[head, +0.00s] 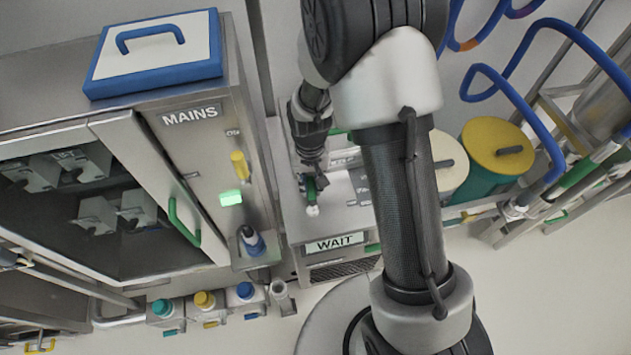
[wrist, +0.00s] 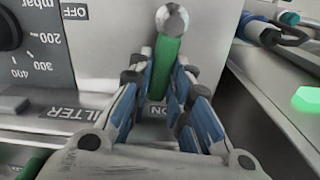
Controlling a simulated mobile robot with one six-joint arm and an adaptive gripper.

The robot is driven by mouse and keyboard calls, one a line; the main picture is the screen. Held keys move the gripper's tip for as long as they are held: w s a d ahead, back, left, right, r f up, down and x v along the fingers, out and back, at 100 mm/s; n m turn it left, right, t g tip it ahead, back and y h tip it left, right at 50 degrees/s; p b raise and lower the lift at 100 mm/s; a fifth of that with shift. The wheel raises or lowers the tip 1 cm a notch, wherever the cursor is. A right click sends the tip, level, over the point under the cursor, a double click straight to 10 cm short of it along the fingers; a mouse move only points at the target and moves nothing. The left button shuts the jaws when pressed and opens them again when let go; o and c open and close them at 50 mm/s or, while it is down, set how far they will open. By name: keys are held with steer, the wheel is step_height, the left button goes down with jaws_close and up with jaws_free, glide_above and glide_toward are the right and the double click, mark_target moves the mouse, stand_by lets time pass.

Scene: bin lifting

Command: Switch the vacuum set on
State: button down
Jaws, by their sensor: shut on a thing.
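The vacuum set (head: 297,225) is a grey box with a lit display reading WAIT (head: 335,243). An ON label (wrist: 155,110) shows between the fingers and an OFF label (wrist: 72,12) left of the ball.
A MAINS cabinet (head: 190,116) with a yellow lever (head: 239,165) and lit green lamp (head: 230,197) stands close on the left. A dial (wrist: 8,30) is beside the switch. Drums (head: 497,146) and blue hoses stand right. The floor at lower right is clear.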

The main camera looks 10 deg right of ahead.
mark_target(308, 186)
steer(key=shift+a+n, duration=0.35)
steer(key=shift+n, duration=0.45)
steer(key=c, duration=1.5)
jaws_free()
steer(key=shift+r, duration=0.1)
step_height(308, 186, up, 12)
steer(key=shift+f, duration=0.1)
